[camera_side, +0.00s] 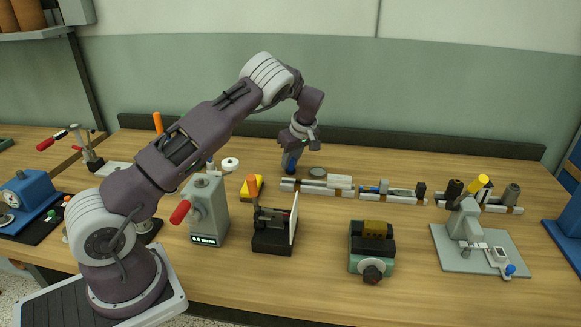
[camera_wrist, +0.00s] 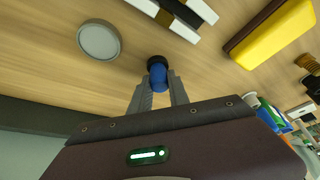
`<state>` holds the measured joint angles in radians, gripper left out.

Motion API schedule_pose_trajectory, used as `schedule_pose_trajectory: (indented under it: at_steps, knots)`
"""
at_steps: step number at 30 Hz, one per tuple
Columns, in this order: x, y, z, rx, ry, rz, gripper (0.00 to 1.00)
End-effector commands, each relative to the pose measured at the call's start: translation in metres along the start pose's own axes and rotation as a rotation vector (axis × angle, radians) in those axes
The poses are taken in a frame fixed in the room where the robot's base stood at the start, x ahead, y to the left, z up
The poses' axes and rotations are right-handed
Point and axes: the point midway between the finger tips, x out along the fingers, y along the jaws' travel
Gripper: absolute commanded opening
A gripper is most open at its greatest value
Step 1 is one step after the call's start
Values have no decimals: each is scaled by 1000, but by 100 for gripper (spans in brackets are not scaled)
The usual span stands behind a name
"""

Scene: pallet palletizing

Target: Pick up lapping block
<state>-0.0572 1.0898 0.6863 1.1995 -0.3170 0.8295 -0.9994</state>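My gripper (camera_wrist: 160,80) points down near the back of the bench. Its two grey fingers are on either side of a small blue cylinder (camera_wrist: 158,76) with a black end, and appear closed on it. In the side view the blue cylinder (camera_side: 290,161) reaches down close to the bench top; I cannot tell whether it touches. A flat round grey disc (camera_wrist: 98,40), perhaps the lapping block, lies on the wood beside the gripper, apart from it. The disc also shows in the side view (camera_side: 317,172), just right of the gripper.
A yellow block with a dark brown side (camera_wrist: 270,35) lies nearby. Several light grey racks (camera_side: 325,187) with small parts run along the bench. A grey tester with a red handle (camera_side: 205,210), a black fixture (camera_side: 272,240) and a green vise (camera_side: 371,265) stand nearer the front.

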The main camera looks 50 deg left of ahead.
Motion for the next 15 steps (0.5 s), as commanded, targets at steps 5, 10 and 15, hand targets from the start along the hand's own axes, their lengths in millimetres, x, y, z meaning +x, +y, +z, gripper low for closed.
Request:
schedule_pose_trajectory:
  at_steps: [5,10,15]
  knots:
    - [0,0,0,0,0,1,0]
    - [-6,1,-2,-1,1,3,0]
    - [-42,1,-18,-1,2,6,0]
